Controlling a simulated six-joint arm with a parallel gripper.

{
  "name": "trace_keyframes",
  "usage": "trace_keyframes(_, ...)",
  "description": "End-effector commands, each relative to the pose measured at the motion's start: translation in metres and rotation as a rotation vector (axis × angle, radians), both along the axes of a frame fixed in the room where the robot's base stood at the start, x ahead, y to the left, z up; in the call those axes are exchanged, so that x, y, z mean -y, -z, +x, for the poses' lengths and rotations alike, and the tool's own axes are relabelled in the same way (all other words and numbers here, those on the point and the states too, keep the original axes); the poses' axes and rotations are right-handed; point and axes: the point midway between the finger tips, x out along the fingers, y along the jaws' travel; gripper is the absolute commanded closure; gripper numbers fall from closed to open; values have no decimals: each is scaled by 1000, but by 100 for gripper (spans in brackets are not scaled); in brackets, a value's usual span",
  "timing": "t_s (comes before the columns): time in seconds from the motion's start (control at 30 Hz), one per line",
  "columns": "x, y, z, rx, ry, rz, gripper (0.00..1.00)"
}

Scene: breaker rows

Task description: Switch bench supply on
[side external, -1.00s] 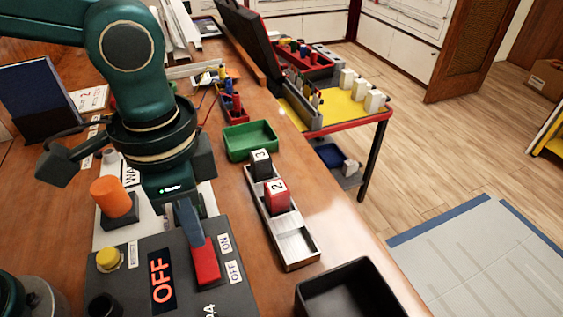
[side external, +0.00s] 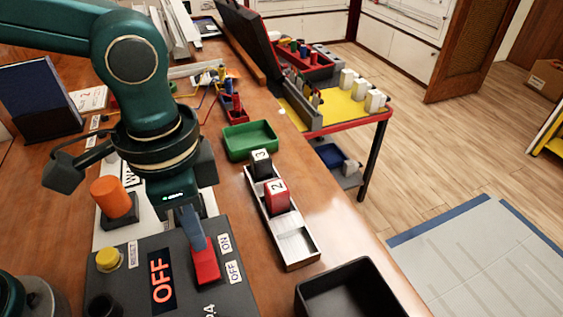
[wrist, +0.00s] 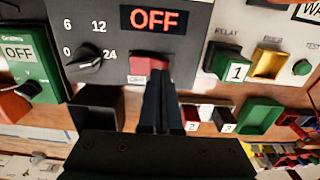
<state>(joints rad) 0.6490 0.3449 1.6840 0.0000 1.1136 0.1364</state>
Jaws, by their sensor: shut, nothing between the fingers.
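The bench supply is a dark grey box (side external: 130,285) at the front left of the side view. Its display (side external: 161,281) reads OFF in orange, and the display also shows in the wrist view (wrist: 150,18). The red switch (side external: 206,266) sits beside an ON label (side external: 225,243) and an OFF label (side external: 234,271). It is also visible in the wrist view (wrist: 148,65). My gripper (side external: 197,242) is shut and empty, fingers pointing down at the red switch's ON-side end. In the wrist view the fingertips (wrist: 160,84) overlap the switch; I cannot tell whether they touch.
A metal tray (side external: 298,247) holding red block 2 and black block 3 lies to the right. A green bin (side external: 250,140) and a black bin (side external: 350,291) stand nearby.

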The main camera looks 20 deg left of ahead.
Motion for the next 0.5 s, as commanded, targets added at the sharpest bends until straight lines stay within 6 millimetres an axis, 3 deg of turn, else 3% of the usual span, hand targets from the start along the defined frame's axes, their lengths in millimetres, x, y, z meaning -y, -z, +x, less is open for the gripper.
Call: trace_keyframes(0.5,0,7,0,0,0,0,100)
